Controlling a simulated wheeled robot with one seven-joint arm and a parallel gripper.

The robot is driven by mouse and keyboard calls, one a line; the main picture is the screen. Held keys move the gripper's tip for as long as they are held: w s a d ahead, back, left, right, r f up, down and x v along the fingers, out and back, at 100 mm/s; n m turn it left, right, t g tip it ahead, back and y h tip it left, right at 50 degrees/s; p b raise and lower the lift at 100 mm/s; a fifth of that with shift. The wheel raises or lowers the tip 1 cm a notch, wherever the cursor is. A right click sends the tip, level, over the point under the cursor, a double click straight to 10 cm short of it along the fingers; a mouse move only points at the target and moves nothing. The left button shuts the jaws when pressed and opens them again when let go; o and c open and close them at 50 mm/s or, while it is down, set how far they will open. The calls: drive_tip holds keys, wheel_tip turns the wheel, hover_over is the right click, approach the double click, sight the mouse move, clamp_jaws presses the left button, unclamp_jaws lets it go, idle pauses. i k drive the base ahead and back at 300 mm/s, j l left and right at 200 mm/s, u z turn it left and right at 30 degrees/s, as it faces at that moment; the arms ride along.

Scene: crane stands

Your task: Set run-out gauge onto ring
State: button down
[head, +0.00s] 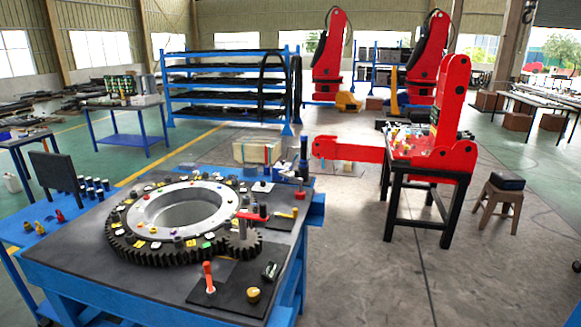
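The ring (160,254) is a large dark toothed gear ring with a bright silver inner ring, lying flat on the dark-topped workbench in the head view. Small coloured markers, tags and pegs sit around its upper face. I cannot tell for certain which item is the run-out gauge. A small dark upright device (269,271) stands on the bench right of the ring's near side and may be it. A red bar with dark cylinders (252,216) sits at the ring's right edge, beside a small pinion. My gripper is not in view.
An orange-handled tool (208,272) and a yellow knob (253,295) stand on a dark mat at the bench's near right. A blue side table (40,230) adjoins the left. A red crane arm (350,150) reaches from a black stand (395,195). The floor between is clear.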

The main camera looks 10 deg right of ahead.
sight(286, 173)
drive_tip(key=i+l+u, duration=0.2)
drive_tip(key=l, duration=0.15)
drive_tip(key=i+l+u, duration=0.2)
drive_tip(key=l, duration=0.15)
drive_tip(key=i+l+u, duration=0.2)
drive_tip(key=l, duration=0.25)
drive_tip(key=i+l+u, duration=0.2)
drive_tip(key=l, duration=0.2)
drive_tip(key=l+u, duration=0.15)
drive_tip(key=l, duration=0.25)
drive_tip(key=i+l+u, duration=0.2)
drive_tip(key=l, duration=0.3)
drive_tip(key=i+l+u, duration=0.45)
drive_tip(key=l, duration=0.2)
drive_tip(key=i+l+u, duration=0.2)
drive_tip(key=l, duration=0.15)
drive_tip(key=i+l+u, duration=0.25)
drive_tip(key=l, duration=0.15)
drive_tip(key=l+u, duration=0.1)
drive_tip(key=i+l, duration=0.05)
